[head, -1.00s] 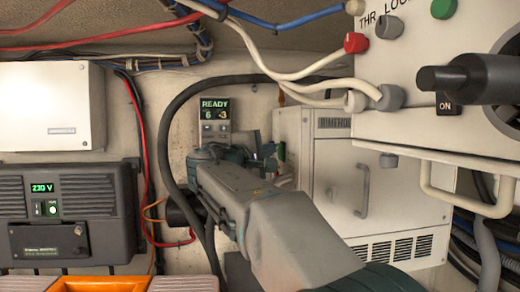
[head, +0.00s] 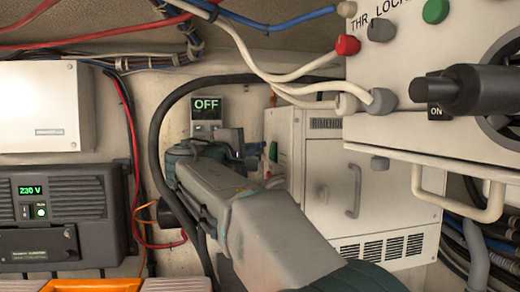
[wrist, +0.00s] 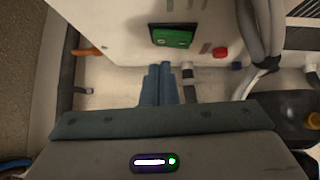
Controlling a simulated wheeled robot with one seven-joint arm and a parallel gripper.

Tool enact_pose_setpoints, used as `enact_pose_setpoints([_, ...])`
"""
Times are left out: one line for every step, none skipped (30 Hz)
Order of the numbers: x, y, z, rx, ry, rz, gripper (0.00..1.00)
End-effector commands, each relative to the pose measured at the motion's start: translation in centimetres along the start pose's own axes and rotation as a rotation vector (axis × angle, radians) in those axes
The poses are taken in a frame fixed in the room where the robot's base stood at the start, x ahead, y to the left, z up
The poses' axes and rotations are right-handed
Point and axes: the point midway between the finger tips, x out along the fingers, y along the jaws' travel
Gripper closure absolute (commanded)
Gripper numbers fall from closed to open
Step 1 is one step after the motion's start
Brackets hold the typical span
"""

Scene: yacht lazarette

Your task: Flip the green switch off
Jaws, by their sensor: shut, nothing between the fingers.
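The green switch (wrist: 172,36) is a rocker in a black frame on the white cabinet's side, in the upper middle of the wrist view. In the head view it is a narrow green patch (head: 275,135), seen edge-on. My gripper (wrist: 160,68) is shut and empty; its blue-grey fingertips lie just below the switch in the wrist view, with a small gap in the picture. In the head view my gripper (head: 254,153) is beside the cabinet's left side, partly hidden by my arm. A small display (head: 207,106) on the wall reads OFF.
The white cabinet (head: 325,180) has a door handle. A red knob (wrist: 220,53) and hoses (wrist: 262,45) sit right of the switch. A thick black cable (head: 156,140) loops behind my arm. An overhanging panel (head: 400,130) with a handle is at upper right.

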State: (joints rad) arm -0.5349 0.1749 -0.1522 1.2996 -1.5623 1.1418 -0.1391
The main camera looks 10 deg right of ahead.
Motion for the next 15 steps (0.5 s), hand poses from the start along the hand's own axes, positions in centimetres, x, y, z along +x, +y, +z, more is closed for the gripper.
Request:
enact_pose_setpoints([-0.7, 0.4, -0.9, -0.001, 0.002, 0.001, 1.0])
enact_pose_setpoints([-1.1, 0.6, -1.3, -0.002, 0.0, 0.0, 1.0])
enact_pose_setpoints([-2.2, 0.2, -1.1, 0.003, 0.001, 0.001, 1.0])
enact_pose_setpoints([-2.9, 0.2, -1.1, 0.003, 0.0, 0.001, 1.0])
enact_pose_setpoints([-3.6, 0.3, -1.0, 0.003, 0.0, 0.001, 1.0])
enact_pose_setpoints([-4.5, 0.5, -0.9, 0.003, -0.002, 0.001, 1.0])
enact_pose_setpoints([-5.2, 0.6, -0.9, 0.003, -0.001, 0.001, 1.0])
enact_pose_setpoints([-5.8, 0.7, -0.9, 0.003, -0.002, 0.001, 1.0])
enact_pose_setpoints([-6.6, 0.8, -0.9, 0.002, -0.003, 0.001, 1.0])
enact_pose_setpoints([-7.2, 1.0, -0.9, 0.002, -0.003, 0.001, 1.0])
enact_pose_setpoints([-7.8, 1.1, -0.9, 0.002, -0.003, 0.0, 1.0])
enact_pose_setpoints([-8.4, 1.2, -0.8, 0.002, -0.003, 0.0, 1.0])
enact_pose_setpoints([-8.8, 1.2, -0.8, 0.001, -0.003, 0.0, 1.0])
enact_pose_setpoints([-9.2, 1.3, -0.8, 0.0, -0.004, 0.0, 1.0])
enact_pose_setpoints([-9.7, 1.4, -0.8, 0.0, -0.004, 0.0, 1.0])
